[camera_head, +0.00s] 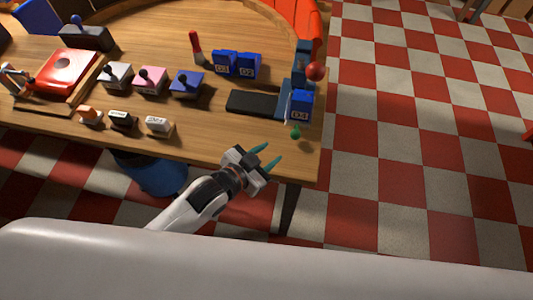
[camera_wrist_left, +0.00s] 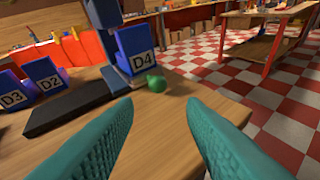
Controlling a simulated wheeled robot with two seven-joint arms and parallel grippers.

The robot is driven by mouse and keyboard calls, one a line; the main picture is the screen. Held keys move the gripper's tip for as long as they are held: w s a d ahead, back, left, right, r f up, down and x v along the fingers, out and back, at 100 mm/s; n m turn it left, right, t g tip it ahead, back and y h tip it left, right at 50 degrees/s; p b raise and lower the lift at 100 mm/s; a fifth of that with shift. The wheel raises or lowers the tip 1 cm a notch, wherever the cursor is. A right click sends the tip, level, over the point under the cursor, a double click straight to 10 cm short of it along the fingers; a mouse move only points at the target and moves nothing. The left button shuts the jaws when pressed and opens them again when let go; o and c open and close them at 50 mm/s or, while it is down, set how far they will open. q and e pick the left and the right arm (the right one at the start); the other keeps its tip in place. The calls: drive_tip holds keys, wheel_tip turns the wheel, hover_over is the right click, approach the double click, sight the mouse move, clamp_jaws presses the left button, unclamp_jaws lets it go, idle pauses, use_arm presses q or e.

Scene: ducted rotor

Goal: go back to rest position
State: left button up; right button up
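My left gripper (camera_head: 269,156) is over the front edge of the wooden table (camera_head: 215,140), near its right front corner. Its two teal fingers are spread apart with nothing between them. The left wrist view shows the same open fingers (camera_wrist_left: 166,112), with the table top and floor between and beyond them. A small green ball (camera_head: 295,132) lies ahead of the gripper, apart from it; it also shows in the left wrist view (camera_wrist_left: 156,84). My right gripper is in neither view.
A blue block (camera_head: 300,106) labelled D4 in the wrist view stands behind the ball, beside a black pad (camera_head: 252,103). The checkered floor (camera_head: 430,150) at right is mostly clear.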

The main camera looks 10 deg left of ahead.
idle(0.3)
use_arm(q)
drive_tip(key=s+a+f+n+g+y, duration=0.2)
drive_tip(key=s+a+n+g+y, duration=0.55)
drive_tip(key=s+a, duration=0.9)
wheel_tip(320, 180, down, 26)
drive_tip(key=s+g, duration=0.1)
drive_tip(key=g, duration=0.1)
drive_tip(key=s+a+f, duration=0.2)
drive_tip(key=s+f, duration=1.4)
drive_tip(key=shift+s+a+f+m+g, duration=0.15)
drive_tip(key=shift+s+a+m+g, duration=0.1)
drive_tip(key=shift+a+m+g, duration=0.15)
